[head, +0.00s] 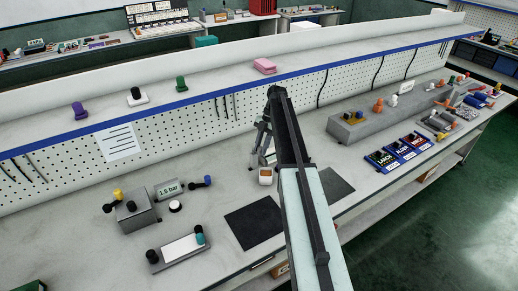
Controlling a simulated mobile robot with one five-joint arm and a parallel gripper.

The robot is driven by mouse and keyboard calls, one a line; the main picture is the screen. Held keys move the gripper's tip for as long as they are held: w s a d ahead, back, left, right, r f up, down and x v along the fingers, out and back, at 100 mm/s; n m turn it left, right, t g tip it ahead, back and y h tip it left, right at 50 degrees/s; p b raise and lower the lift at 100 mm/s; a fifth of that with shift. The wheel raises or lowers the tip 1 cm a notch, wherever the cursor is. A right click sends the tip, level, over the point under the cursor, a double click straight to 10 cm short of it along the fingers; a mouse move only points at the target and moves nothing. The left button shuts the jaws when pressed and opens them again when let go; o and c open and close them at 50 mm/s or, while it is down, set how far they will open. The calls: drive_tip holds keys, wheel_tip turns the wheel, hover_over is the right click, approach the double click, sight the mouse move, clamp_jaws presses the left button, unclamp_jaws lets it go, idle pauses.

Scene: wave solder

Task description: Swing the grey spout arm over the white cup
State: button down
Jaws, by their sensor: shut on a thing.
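My gripper (262,150) points down over the bench, in the middle of the head view. It is shut on what looks like the grey spout arm, which is small and mostly hidden by the jaws and my arm. A small white cup-like thing (265,179) with an orange-brown patch stands on the bench just below and in front of my gripper. I take it for the white cup. I cannot tell whether the spout arm's end is over it.
Dark mats (254,223) lie on the bench on both sides of my arm. A grey box with knobs (136,214) and a gauge reading 1.5 bar (169,189) stand left. A long grey block (352,127) and labelled blue-black trays (401,149) are right. A pegboard (215,115) rises behind.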

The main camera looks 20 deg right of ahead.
drive_tip(key=shift+d, duration=0.25)
drive_tip(key=c, duration=1.1)
unclamp_jaws()
drive_tip(key=shift+s, duration=0.1)
drive_tip(key=shift+c, duration=0.2)
drive_tip(key=shift+a, duration=0.1)
drive_tip(key=p+v, duration=0.7)
drive_tip(key=shift+r, duration=0.35)
